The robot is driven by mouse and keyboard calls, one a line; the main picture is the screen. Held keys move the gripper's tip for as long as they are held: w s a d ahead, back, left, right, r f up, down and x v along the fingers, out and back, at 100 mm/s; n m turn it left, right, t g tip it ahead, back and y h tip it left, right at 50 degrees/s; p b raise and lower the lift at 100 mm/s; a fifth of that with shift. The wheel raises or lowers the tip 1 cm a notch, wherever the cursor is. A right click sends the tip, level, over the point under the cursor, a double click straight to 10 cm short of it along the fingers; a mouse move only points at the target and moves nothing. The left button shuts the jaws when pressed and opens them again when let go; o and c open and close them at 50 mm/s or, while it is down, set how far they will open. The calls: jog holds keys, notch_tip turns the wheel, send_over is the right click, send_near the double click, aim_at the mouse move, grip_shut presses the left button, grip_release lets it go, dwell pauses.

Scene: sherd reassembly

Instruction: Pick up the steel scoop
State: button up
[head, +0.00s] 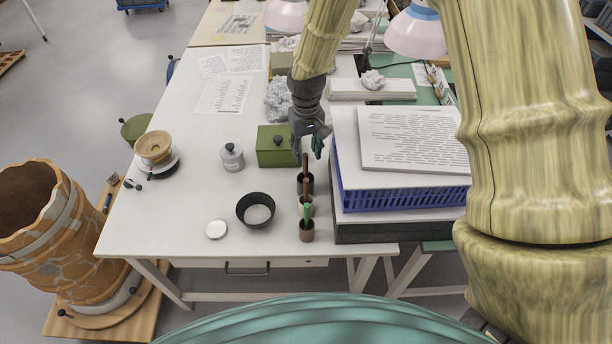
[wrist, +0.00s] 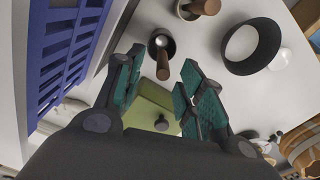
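My gripper (head: 312,142) is open and empty, pointing down over the table near the blue basket. In the wrist view its two teal-padded fingers (wrist: 160,80) stand apart. Between and just beyond the tips, a wooden-handled tool with a shiny metal part (wrist: 163,66) stands in a small dark cup (wrist: 152,45); it looks like the steel scoop, but its shape is partly hidden. In the head view a brown handle (head: 305,163) rises from the rear cup (head: 311,184), just below the gripper. It is not touched by the fingers, as far as I can tell.
The blue basket (head: 400,200) stands close on the right, a green box (head: 277,158) on the left. A black bowl (head: 243,212) lies further left.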

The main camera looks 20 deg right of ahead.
aim_at(306, 174)
jog(key=shift+s+a+f+p, duration=0.1)
jog(key=shift+f+p, duration=0.35)
jog(key=shift+f, duration=0.75)
jog(key=shift+a+f+p, duration=0.1)
jog(key=shift+f+p, duration=0.35)
jog(key=shift+f, duration=0.7)
jog(key=shift+c, duration=0.3)
grip_shut()
